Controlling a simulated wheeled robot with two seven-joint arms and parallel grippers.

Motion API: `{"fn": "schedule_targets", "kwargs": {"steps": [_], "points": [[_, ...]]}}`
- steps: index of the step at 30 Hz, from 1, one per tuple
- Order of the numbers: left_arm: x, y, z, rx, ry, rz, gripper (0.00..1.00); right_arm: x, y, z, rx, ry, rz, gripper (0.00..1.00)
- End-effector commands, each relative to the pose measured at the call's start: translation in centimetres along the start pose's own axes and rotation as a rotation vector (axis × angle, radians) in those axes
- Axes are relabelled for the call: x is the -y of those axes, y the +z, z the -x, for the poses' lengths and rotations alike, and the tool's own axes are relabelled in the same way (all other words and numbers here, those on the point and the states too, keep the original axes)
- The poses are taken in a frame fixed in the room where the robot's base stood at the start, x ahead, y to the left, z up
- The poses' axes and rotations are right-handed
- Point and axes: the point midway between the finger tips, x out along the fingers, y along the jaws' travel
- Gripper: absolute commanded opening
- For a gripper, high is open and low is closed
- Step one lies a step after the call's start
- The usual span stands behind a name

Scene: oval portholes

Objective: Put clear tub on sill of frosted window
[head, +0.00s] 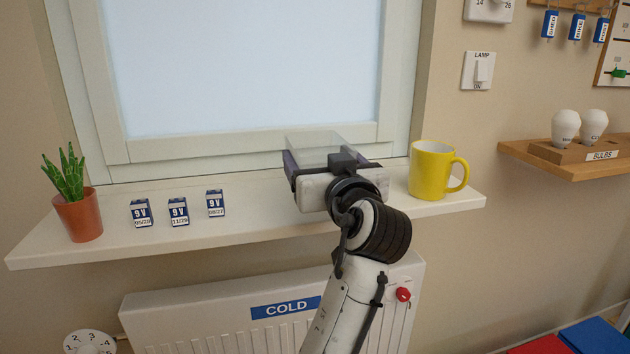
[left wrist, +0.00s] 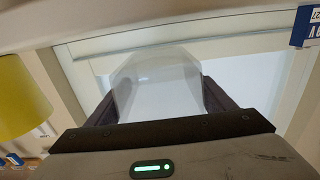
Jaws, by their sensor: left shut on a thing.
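The clear tub (head: 321,142) is a see-through box above the white sill (head: 265,228) of the frosted window (head: 240,60). My left gripper (head: 325,160) is shut on the tub, with one finger on each side of it. The tub also shows between the fingers in the left wrist view (left wrist: 158,85). My gripper and wrist hide the tub's lower part in the head view, so I cannot tell whether it touches the sill. My right gripper is not in view.
On the sill, a potted plant (head: 78,215) and several 9V batteries (head: 178,211) stand left of my gripper. A yellow mug (head: 430,172) stands close on its right. Below is a radiator (head: 220,318) marked COLD. A shelf with bulbs (head: 575,165) is at right.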

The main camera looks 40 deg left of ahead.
Motion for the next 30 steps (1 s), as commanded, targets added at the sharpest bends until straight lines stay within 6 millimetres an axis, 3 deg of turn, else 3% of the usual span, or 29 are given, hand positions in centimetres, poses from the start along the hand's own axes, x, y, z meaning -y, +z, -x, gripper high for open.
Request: {"fn": "schedule_targets", "kwargs": {"steps": [8, 18, 19, 22, 30], "points": [[0.0, 3.6, 0.0, 0.001, 0.000, -0.005, 0.54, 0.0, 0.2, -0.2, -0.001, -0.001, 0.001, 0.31], [0.0, 4.0, 0.0, 0.001, 0.001, -0.001, 0.54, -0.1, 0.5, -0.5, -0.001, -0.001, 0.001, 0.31], [0.0, 4.0, 0.0, 0.001, 0.001, -0.001, 0.77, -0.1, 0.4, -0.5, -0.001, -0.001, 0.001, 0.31], [0.0, 3.9, 0.0, 0.001, 0.001, -0.001, 0.94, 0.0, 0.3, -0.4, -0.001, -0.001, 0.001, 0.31], [0.0, 3.8, 0.0, 0.001, 0.001, -0.001, 0.94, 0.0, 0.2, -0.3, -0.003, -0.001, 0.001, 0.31]]}}
